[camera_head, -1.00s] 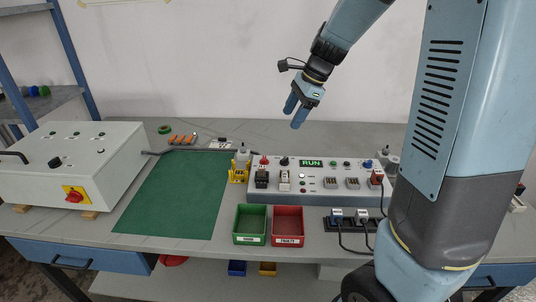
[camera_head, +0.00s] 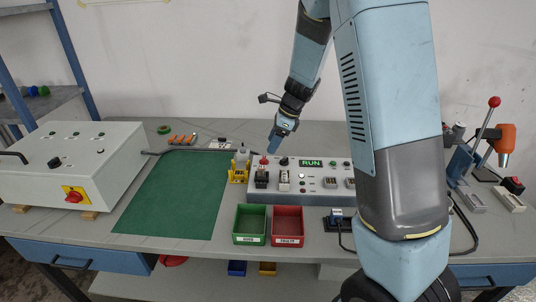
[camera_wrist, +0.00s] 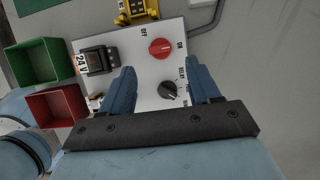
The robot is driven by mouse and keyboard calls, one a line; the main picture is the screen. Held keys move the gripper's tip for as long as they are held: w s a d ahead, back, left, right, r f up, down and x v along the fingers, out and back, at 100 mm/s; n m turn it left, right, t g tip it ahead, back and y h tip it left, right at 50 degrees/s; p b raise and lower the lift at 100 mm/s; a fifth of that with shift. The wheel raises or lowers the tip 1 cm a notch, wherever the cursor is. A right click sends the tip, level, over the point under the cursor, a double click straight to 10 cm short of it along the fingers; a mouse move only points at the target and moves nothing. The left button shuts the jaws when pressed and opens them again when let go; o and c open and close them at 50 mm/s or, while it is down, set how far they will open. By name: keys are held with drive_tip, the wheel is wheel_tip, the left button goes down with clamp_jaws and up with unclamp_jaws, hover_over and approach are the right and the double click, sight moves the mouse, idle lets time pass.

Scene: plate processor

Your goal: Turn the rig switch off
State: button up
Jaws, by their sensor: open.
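The control panel (camera_head: 308,186) is a grey box on the bench with a green RUN display (camera_head: 311,163). On its left end is a red rotary knob (camera_head: 264,160), with OFF and ON printed beside it in the wrist view (camera_wrist: 161,48). I cannot tell for certain which mark it points to. A black knob (camera_wrist: 169,90) sits beside it, and a black rocker switch (camera_wrist: 101,60) bears a 24 V label. None of these is visibly labelled rig. My gripper (camera_head: 275,142) is open and empty above the panel's back left; the red knob lies just past the fingertips (camera_wrist: 160,68).
A green bin (camera_head: 250,224) and a red bin (camera_head: 288,226) stand in front of the panel. A yellow holder (camera_head: 239,171) is at its left. A white cabinet (camera_head: 60,165) with a red-and-yellow rotary switch (camera_head: 75,194) stands far left. My arm hides the panel's right end.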

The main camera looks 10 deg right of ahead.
sight(265, 158)
drive_tip(key=shift+x, duration=3)
drive_tip(key=shift+c, duration=0.3)
